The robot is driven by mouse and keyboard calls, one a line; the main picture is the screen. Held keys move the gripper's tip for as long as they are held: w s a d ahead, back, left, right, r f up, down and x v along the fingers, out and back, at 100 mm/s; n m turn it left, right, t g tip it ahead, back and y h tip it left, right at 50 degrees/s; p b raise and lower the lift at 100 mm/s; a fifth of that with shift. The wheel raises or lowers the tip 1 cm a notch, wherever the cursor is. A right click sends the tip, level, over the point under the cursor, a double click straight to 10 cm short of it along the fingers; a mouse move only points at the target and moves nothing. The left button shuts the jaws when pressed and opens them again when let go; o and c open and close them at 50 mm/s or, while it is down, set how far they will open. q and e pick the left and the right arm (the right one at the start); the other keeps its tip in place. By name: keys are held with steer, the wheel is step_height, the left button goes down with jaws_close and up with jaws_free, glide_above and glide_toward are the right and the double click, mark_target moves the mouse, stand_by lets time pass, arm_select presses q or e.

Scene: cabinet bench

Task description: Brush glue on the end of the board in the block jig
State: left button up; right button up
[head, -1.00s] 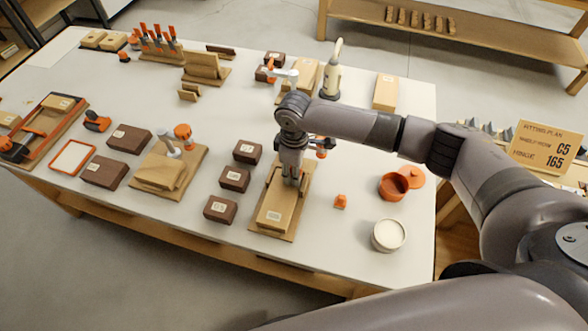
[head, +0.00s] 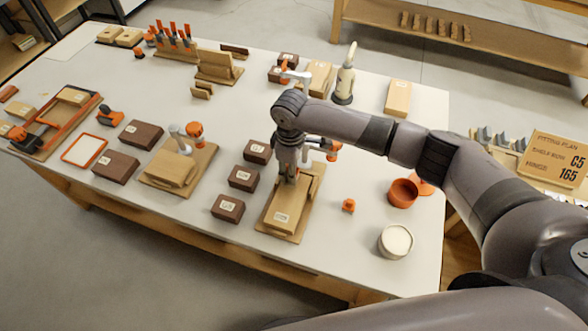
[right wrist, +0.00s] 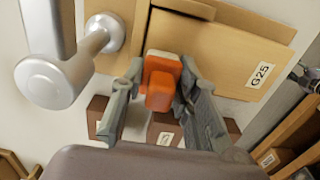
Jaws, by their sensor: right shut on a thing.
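The block jig (head: 299,238) is a wooden base near the front of the bench, with a pale labelled board (head: 279,217) on it. In the right wrist view the board (right wrist: 225,45) shows the label G25. My right gripper (head: 288,178) points down over the rear part of the jig. In the right wrist view the right gripper (right wrist: 160,85) is shut on an orange piece (right wrist: 160,83), which seems to be the brush handle. Any bristles, and whether they touch the board's end, are hidden. My left gripper is not in view.
An orange pot (head: 402,194) and a white-topped round tub (head: 396,242) stand right of the jig, with a small orange piece (head: 348,205) between. Dark labelled blocks (head: 242,178) stand close on the left. A silver knob (right wrist: 50,82) is near the gripper.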

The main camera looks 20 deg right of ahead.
mark_target(303, 181)
steer(key=shift+d, duration=0.1)
steer(key=shift+s+d+p, duration=0.45)
steer(key=shift+d+p, duration=0.05)
steer(key=shift+p, duration=0.35)
steer(key=shift+s+d, duration=0.15)
steer(key=shift+d, duration=0.05)
steer(key=shift+s+d+p, duration=0.25)
steer(key=shift+d+p, duration=0.15)
steer(key=shift+p, duration=0.3)
steer(key=shift+s+d, duration=0.2)
steer(key=shift+d, duration=0.1)
steer(key=shift+a, duration=0.1)
steer(key=shift+w+a, duration=0.6)
steer(key=shift+a, duration=0.15)
steer(key=shift+w+a, duration=0.5)
steer(key=shift+a, duration=0.2)
